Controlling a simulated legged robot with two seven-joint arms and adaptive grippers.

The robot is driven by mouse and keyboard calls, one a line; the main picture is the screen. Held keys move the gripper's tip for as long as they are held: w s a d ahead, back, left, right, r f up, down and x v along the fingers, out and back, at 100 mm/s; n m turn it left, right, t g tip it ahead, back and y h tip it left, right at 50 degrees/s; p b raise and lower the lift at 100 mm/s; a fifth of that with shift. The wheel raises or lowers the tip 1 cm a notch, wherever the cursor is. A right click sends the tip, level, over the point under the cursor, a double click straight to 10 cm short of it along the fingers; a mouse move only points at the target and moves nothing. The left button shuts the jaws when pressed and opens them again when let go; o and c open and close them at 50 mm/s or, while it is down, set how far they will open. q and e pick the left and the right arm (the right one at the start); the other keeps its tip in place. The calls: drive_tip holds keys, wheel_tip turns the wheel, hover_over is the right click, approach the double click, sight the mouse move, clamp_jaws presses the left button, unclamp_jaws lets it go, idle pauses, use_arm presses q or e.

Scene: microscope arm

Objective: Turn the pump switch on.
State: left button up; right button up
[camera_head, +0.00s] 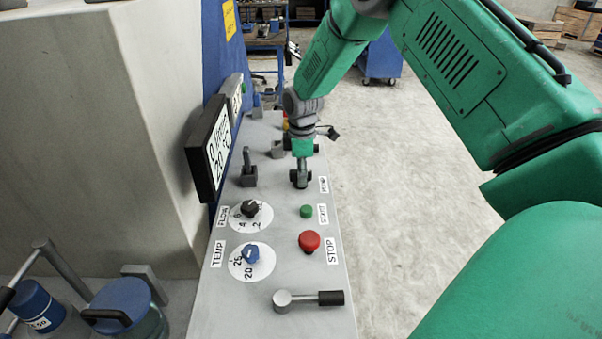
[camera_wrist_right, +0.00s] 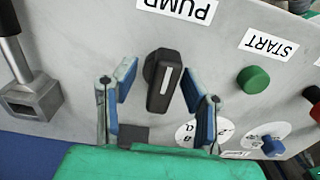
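The pump switch (camera_wrist_right: 163,82) is a black rotary knob with a white line, below the PUMP label (camera_wrist_right: 178,8) in the right wrist view. Its line runs nearly up and down there, tilted slightly. In the head view the switch (camera_head: 299,181) is partly covered by my right gripper (camera_head: 302,166), which comes down over it from above. In the right wrist view my right gripper (camera_wrist_right: 160,98) is open, with one blue-padded finger on each side of the knob and a visible gap to each. My left gripper is not in view.
On the grey panel (camera_head: 205,310) are a green START button (camera_head: 306,211), a red STOP button (camera_head: 309,241), a FLOW knob (camera_head: 250,208), a blue TEMP knob (camera_head: 251,254) and a front lever (camera_head: 310,299). An upright lever (camera_head: 248,168) and a display (camera_head: 208,150) stand left of the switch.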

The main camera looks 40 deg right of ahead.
drive_tip(key=shift+f, duration=0.1)
drive_tip(key=shift+w+a, duration=0.1)
drive_tip(key=shift+a, duration=0.05)
drive_tip(key=shift+a, duration=0.1)
clamp_jaws()
